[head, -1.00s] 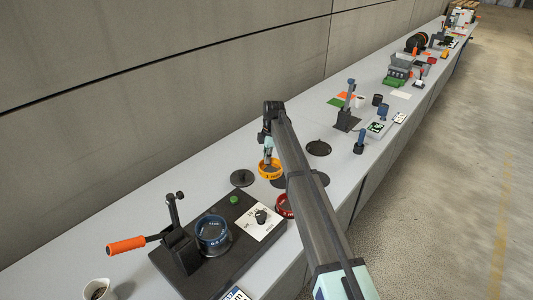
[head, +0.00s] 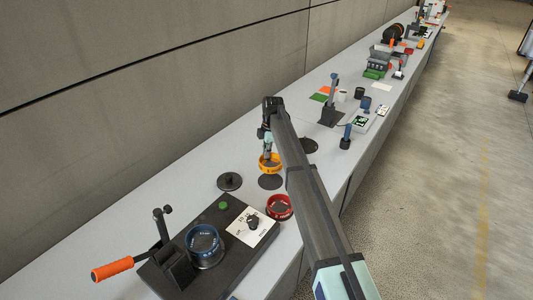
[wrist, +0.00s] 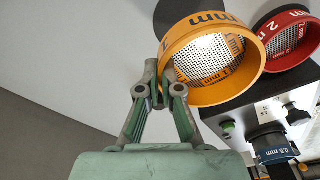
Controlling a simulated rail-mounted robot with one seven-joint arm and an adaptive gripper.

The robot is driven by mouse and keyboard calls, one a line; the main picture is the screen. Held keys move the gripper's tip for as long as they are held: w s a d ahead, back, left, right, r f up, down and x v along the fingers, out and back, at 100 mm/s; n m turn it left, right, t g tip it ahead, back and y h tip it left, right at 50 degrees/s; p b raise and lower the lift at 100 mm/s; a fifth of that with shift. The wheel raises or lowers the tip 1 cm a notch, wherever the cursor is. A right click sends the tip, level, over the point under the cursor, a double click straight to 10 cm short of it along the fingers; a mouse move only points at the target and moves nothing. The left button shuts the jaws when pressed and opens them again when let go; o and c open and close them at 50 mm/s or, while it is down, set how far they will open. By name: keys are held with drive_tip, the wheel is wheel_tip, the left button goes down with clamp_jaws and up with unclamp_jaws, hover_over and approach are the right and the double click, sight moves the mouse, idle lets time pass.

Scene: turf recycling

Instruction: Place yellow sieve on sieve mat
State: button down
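The yellow sieve (head: 270,161) is a short orange-yellow ring with a mesh floor. In the wrist view the sieve (wrist: 250,72) shows large, with its rim between my fingertips. My gripper (wrist: 164,88) is shut on its wall. In the head view my gripper (head: 267,150) is partly hidden by my arm. A dark round mat (head: 270,182) lies on the bench just below the sieve in the picture. I cannot tell the height of the gap. Another dark round mat (head: 309,145) is partly behind my arm. Which is the sieve mat is unclear.
A red sieve (head: 280,207) stands close in front, also in the wrist view (wrist: 288,40). A dark disc with a knob (head: 229,181) is to the left. A black base (head: 160,272) holds a blue sieve (head: 204,245) and an orange-handled lever (head: 112,269). Tools stand further along the bench.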

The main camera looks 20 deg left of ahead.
drive_tip(key=shift+f+b, duration=1.35)
drive_tip(key=shift+f, duration=2.45)
drive_tip(key=shift+f, duration=0.3)
drive_tip(key=c, duration=0.9)
unclamp_jaws()
drive_tip(key=shift+r, duration=0.1)
drive_tip(key=r, duration=0.8)
drive_tip(key=w+d+r, duration=0.1)
drive_tip(key=r, duration=0.2)
drive_tip(key=shift+r, duration=0.4)
drive_tip(key=shift+d+f, duration=0.1)
